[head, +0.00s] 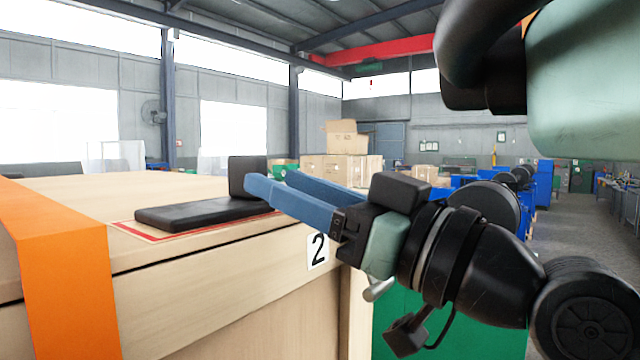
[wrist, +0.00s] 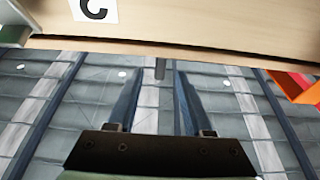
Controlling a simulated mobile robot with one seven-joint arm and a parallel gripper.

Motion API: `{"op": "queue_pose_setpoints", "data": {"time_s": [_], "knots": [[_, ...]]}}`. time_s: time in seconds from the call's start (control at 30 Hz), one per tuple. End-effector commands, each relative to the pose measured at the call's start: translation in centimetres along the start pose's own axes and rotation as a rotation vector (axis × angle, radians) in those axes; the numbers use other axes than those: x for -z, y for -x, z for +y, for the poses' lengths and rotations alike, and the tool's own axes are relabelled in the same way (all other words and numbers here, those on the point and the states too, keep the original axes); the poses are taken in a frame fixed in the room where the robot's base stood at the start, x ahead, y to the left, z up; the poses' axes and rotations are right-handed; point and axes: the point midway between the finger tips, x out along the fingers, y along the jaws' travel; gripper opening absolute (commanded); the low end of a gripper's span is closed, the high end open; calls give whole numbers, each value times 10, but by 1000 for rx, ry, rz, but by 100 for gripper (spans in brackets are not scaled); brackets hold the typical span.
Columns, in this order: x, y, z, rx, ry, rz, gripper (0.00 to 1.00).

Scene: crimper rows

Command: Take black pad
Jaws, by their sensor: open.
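The black pad (head: 200,213) lies flat on the wooden crate top, inside a red outline (head: 135,232). A black upright block (head: 247,176) stands at its far right end; I cannot tell whether the two are one piece. My gripper (head: 272,181) has two blue fingers, open with nothing between them. In the head view its fingertips overlap the right end of the pad and block, and hide part of them. The wrist view also shows my gripper (wrist: 158,76), its fingers pointing toward the crate's front edge. The pad does not show in the wrist view.
An orange band (head: 70,290) wraps the crate at left. Cardboard boxes (head: 335,168) stand far behind. An open aisle lies at right.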

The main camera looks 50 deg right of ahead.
Motion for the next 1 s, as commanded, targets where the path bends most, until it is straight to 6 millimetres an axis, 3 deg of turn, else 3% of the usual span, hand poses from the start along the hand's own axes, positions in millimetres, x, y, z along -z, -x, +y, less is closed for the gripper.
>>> {"op": "queue_pose_setpoints", "data": {"time_s": [0.4,0.87,1.0], "knots": [[0,-44,0,2,-2,0,51],[0,-52,0,1,-1,1,51],[0,-51,0,1,-1,0,30]]}}
